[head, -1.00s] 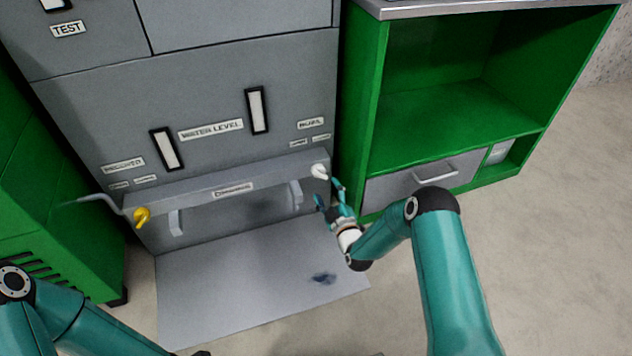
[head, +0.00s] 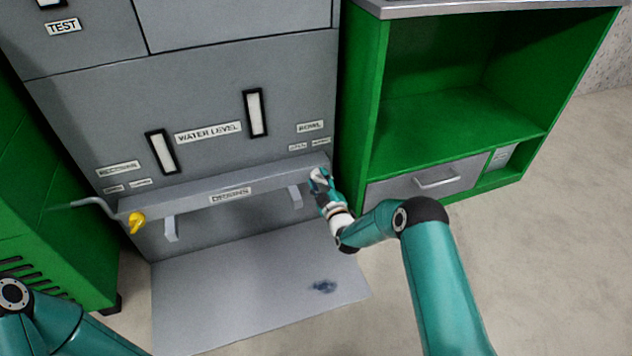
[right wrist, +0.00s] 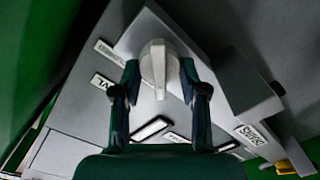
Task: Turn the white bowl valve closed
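The white bowl valve (right wrist: 154,66) is a white handle on the sloping grey ledge under the BOWL label. In the head view the valve (head: 315,173) is partly covered by my right gripper (head: 320,180). In the right wrist view my right gripper (right wrist: 159,73) is open, with one finger on each side of the valve handle. Narrow gaps seem to show between the fingers and the handle. My left arm shows at the bottom left of the head view, but its gripper is out of view.
A yellow valve (head: 136,221) sits at the ledge's left end, beside a bent grey pipe (head: 92,203). A green cabinet (head: 365,120) with an open shelf and drawer stands right of the grey machine (head: 250,60). A grey plate (head: 230,300) with a dark stain lies below.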

